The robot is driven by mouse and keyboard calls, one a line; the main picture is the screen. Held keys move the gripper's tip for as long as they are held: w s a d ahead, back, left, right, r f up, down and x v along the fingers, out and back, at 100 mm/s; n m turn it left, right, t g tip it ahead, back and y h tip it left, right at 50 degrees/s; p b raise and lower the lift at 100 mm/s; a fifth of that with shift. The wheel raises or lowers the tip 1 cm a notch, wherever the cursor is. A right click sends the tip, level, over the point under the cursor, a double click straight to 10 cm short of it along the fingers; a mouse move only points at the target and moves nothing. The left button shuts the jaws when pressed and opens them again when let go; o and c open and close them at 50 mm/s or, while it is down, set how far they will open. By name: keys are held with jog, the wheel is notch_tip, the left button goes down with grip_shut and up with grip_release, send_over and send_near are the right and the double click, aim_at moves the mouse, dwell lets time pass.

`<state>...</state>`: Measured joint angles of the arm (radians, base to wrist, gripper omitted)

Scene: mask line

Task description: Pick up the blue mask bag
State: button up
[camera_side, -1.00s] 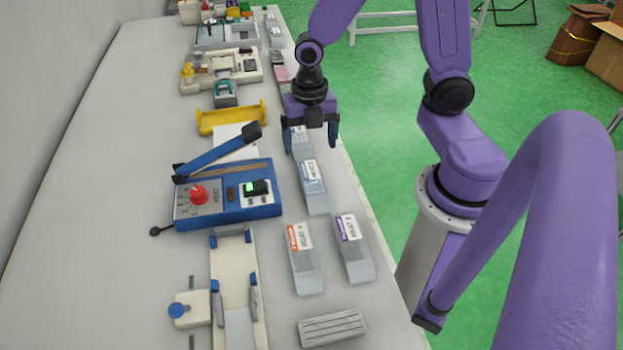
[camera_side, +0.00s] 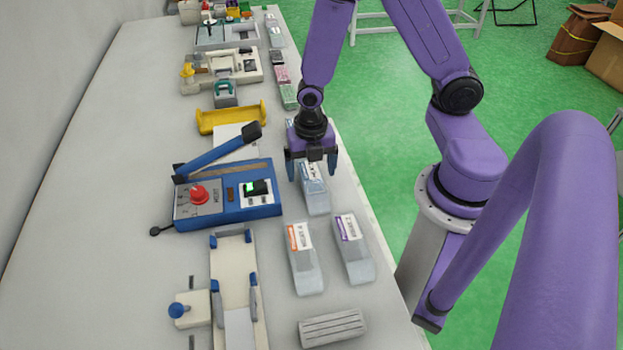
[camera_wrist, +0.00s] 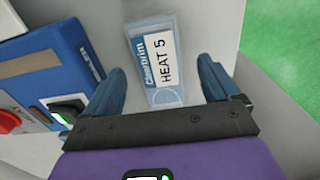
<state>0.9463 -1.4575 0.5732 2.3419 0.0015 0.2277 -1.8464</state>
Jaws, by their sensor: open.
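A clear bag with a blue-edged label (camera_side: 314,197) lies on the table below my gripper (camera_side: 312,172) in the side view. Its far end is hidden by the gripper. The gripper is open and empty. I cannot tell exactly how high the fingertips are above the bag.
The blue sealer (camera_side: 225,203) with a raised lever stands left of the bag. Bags with an orange label (camera_side: 305,272) and a purple label (camera_side: 354,262) lie nearer the camera. Another pale bag (camera_side: 292,124) lies mostly behind my gripper. The table's right edge is close.

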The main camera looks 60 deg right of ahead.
jog(key=shift+f, duration=0.2)
jog(key=c, duration=1.1)
jog(key=shift+r, duration=0.15)
